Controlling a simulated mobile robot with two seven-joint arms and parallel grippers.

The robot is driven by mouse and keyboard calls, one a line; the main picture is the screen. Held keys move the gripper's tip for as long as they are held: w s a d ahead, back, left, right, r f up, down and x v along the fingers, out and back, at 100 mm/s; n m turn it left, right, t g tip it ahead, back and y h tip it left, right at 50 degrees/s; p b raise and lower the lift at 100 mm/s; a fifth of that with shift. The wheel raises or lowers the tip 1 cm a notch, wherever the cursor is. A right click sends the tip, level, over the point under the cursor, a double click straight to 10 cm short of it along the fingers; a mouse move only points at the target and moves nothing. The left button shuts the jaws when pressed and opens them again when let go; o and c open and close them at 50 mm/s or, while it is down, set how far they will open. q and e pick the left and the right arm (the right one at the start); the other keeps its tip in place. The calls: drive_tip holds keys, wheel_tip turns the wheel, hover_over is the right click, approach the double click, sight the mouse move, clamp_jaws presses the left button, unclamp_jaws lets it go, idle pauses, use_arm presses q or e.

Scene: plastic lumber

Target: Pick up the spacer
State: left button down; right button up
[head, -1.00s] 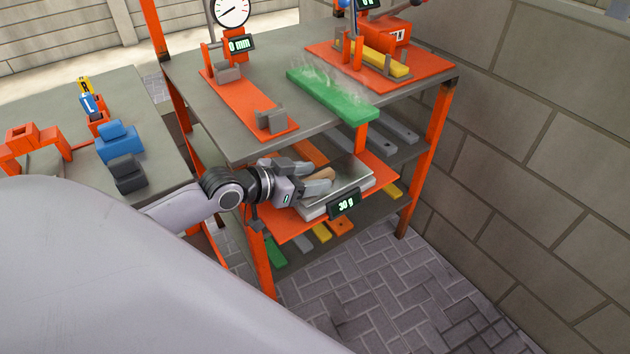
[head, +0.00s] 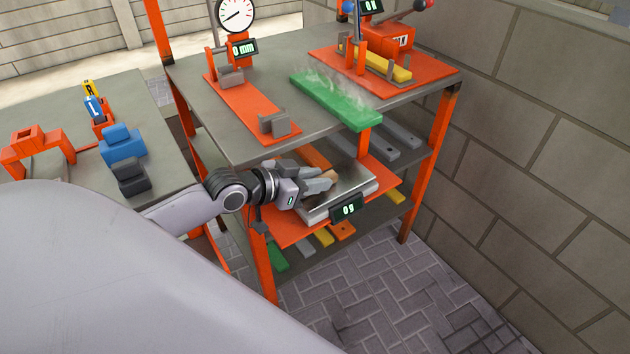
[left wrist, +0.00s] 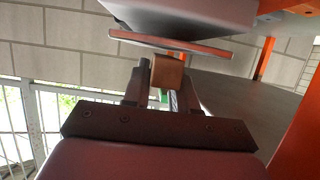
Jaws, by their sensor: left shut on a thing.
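The spacer is a small tan-brown block (head: 331,175) at the tips of my left gripper (head: 320,181). The fingers are shut on it, over the metal plate of the scale (head: 352,182). The scale's display (head: 348,209) reads 0 g. In the left wrist view the spacer (left wrist: 168,72) sits between the two fingertips (left wrist: 161,90) and sticks out past them. The fingers hide part of the spacer in the head view. My right gripper is in neither view.
The scale stands on an orange board under the rack's grey top (head: 240,140), close above my gripper. The top bears a green bar (head: 335,99) and gauge stands. Coloured bars lie on the lower shelf. A block wall (head: 545,130) stands at right.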

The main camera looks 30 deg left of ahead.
use_arm(q)
wheel_tip(320, 180, up, 20)
drive_tip(key=p, duration=0.3)
drive_tip(key=shift+f, duration=0.25)
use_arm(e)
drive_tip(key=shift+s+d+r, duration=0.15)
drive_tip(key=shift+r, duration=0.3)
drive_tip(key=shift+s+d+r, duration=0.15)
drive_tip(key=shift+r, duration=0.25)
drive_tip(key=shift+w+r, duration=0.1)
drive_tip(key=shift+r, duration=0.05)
